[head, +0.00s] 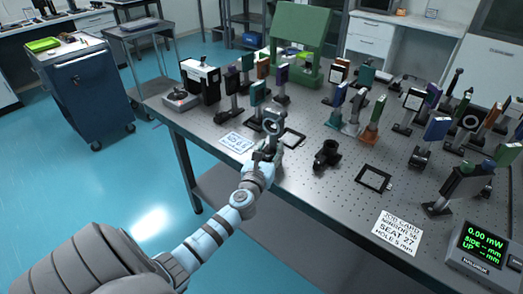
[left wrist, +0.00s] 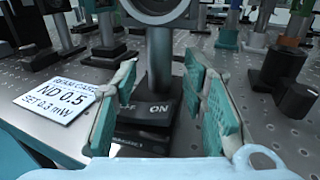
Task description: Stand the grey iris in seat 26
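The grey iris (head: 272,122), a ring on a post, stands upright on the table near its front left edge. In the left wrist view its post (left wrist: 159,60) rises from a dark base (left wrist: 150,112) marked ON. My left gripper (head: 266,155) is low at the near side of this base. In the left wrist view its two teal-padded fingers (left wrist: 168,112) are apart, one either side of the base; I cannot tell whether they touch it. A black square frame (head: 302,141) lies just right of the iris, and another (head: 359,180) lies further right. No number 26 is readable. My right gripper is not seen.
A beam card (head: 236,142) reading ND 0.5 lies left of the iris. A black short cylinder (head: 327,154) stands between the frames. Several mounted optics crowd behind.

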